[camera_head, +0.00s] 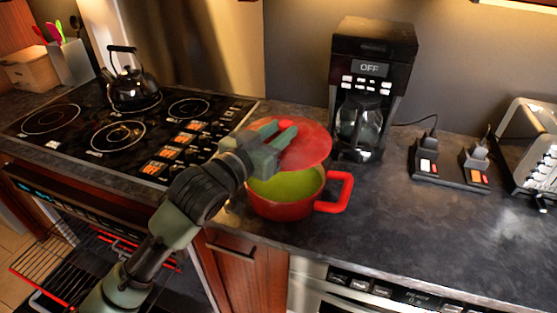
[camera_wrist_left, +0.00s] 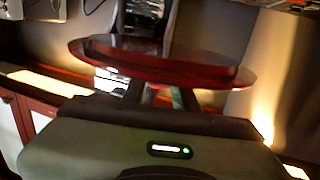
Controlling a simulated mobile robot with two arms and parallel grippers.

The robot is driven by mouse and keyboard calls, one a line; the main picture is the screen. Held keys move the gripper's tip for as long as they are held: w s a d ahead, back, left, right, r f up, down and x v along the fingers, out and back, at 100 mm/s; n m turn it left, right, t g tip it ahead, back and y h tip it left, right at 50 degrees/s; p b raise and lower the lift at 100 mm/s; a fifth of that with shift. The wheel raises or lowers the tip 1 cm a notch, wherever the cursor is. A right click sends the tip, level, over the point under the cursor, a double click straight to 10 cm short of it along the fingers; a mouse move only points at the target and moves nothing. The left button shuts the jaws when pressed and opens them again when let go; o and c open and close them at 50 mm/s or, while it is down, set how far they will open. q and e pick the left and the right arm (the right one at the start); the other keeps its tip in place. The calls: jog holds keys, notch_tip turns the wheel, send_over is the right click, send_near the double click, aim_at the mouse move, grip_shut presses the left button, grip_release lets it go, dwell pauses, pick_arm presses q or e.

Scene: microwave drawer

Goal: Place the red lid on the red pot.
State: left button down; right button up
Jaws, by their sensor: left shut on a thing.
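The red pot (camera_head: 283,209) stands on the dark counter, right of the stove, with its greenish inside showing and a red handle on its right. The round red lid (camera_head: 312,148) is above the pot's far side, tilted, and leaves the near part of the opening uncovered. My left gripper (camera_head: 287,139) is shut on the lid and holds it from the left. In the left wrist view the lid (camera_wrist_left: 165,65) shows edge-on ahead of the fingers. Whether the lid touches the pot's rim cannot be told. My right gripper is not in view.
A coffee maker (camera_head: 372,85) stands close behind the pot. A stove (camera_head: 120,130) with a kettle (camera_head: 132,85) is at the left, above an open oven (camera_head: 60,245). Outlets (camera_head: 450,168) and a toaster (camera_head: 530,150) are at the right. The counter right of the pot is clear.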

pick_arm(q)
notch_tip(320, 180, down, 3)
jog(key=shift+r, duration=0.1)
jog(key=shift+f, duration=0.55)
notch_tip(320, 180, down, 3)
jog(key=shift+f, duration=0.4)
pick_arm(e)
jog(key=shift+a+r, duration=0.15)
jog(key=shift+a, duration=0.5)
pick_arm(q)
jog(key=shift+f, duration=0.15)
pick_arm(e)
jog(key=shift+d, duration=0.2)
pick_arm(q)
jog(key=shift+f, duration=0.5)
jog(key=c, duration=1.1)
grip_release()
jog(key=shift+f, duration=0.1)
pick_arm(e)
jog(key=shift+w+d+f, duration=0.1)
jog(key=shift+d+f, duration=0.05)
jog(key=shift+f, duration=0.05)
